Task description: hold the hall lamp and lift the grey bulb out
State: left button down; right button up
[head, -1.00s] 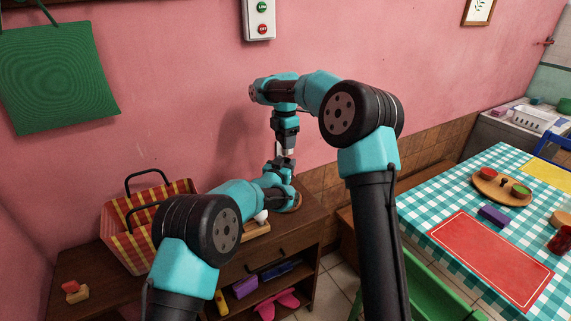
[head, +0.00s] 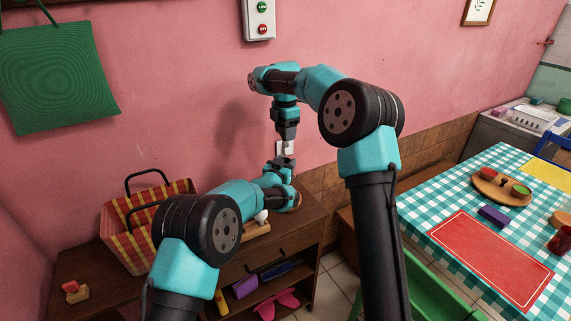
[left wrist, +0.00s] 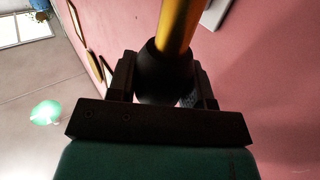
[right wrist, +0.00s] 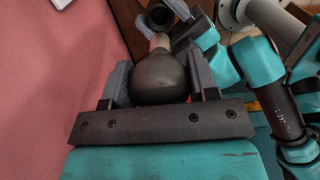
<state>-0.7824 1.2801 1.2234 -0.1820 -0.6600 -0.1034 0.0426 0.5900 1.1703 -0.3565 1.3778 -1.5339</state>
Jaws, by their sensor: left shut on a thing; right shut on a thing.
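The grey bulb (right wrist: 160,78) is round and dark with a pale base, between the fingers of my right gripper (right wrist: 160,90) in the right wrist view. Its base points toward the dark open socket (right wrist: 159,15) of the hall lamp, and the opening shows beyond it. In the head view my right gripper (head: 285,147) is directly above my left gripper (head: 279,165). The left wrist view shows the left gripper (left wrist: 165,85) shut around the hall lamp's dark part (left wrist: 163,75), next to a gold stem (left wrist: 178,30). The rest of the lamp is hidden by my arms.
A checked basket (head: 125,240) stands left on the wooden shelf unit (head: 85,285). A small white round thing (head: 262,217) is near the left arm. The pink wall (head: 190,90) is close behind the grippers. A table with a checked cloth (head: 420,210) stands at the right.

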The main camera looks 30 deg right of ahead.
pick_arm(q)
jog(key=shift+c, duration=2.3)
grip_release()
jog(key=v, duration=1.2)
jog(key=shift+r, duration=0.1)
